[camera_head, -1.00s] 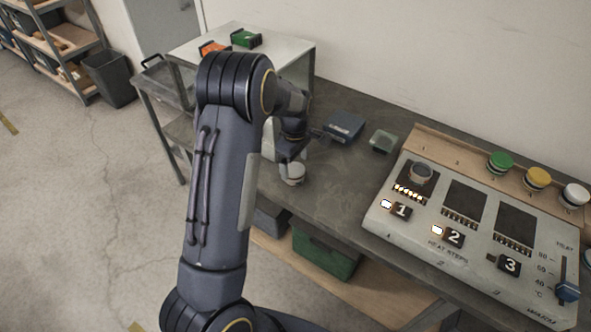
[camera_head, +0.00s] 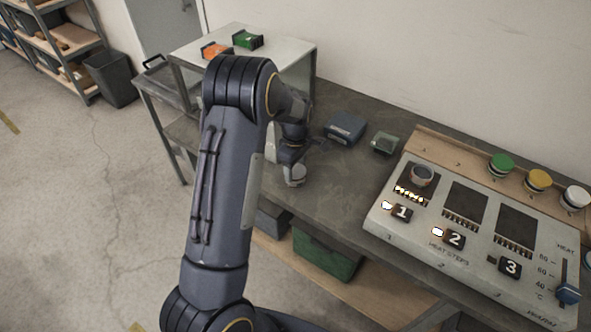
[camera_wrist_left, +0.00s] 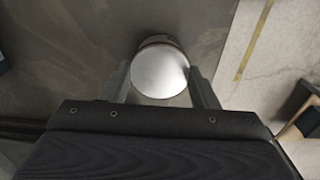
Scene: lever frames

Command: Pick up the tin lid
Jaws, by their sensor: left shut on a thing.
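The tin lid (camera_wrist_left: 160,72) is a round, pale silver disc between the two fingers of my left gripper (camera_wrist_left: 162,88) in the left wrist view. The fingers touch its sides, and the gripper is shut on it. A thin reddish-brown rim shows behind its far edge; I cannot tell whether that belongs to a tin underneath. In the head view the pale round thing (camera_head: 294,178) is small under my left gripper (camera_head: 293,166), near the bench's front edge and partly hidden by it. My right gripper is not in view.
A blue box (camera_head: 344,128) and a small grey-green block (camera_head: 384,143) stand behind on the dark bench (camera_head: 335,190). A heating panel (camera_head: 470,235) with numbered plates fills the right, with a small cup (camera_head: 422,175) on plate 1. Bench between gripper and panel is clear.

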